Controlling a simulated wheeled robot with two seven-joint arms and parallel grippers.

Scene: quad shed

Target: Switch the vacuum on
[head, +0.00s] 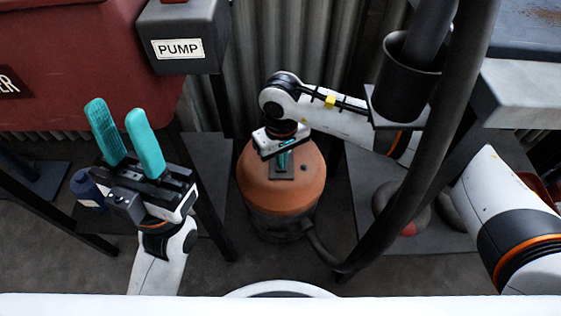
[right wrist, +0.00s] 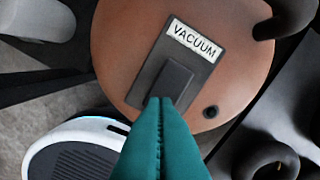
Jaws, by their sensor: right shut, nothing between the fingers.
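The vacuum (head: 262,208) is a round canister with an orange-brown top, standing on the floor in the middle of the head view. Its top (right wrist: 120,60) fills much of the right wrist view, with a dark switch plate (right wrist: 208,72) labelled VACUUM. A raised dark switch (right wrist: 176,78) shows on the plate; its lower part is hidden by my fingertips. My right gripper (head: 283,165) is shut and empty, its teal fingers (right wrist: 160,102) pointing down at the plate. I cannot tell whether they touch the switch. My left gripper (head: 122,118) is open and empty, well left of the vacuum.
A grey box labelled PUMP (head: 183,40) hangs at the upper left, beside a red tank (head: 70,60). A thick dark hose (head: 408,200) curves down right of the vacuum.

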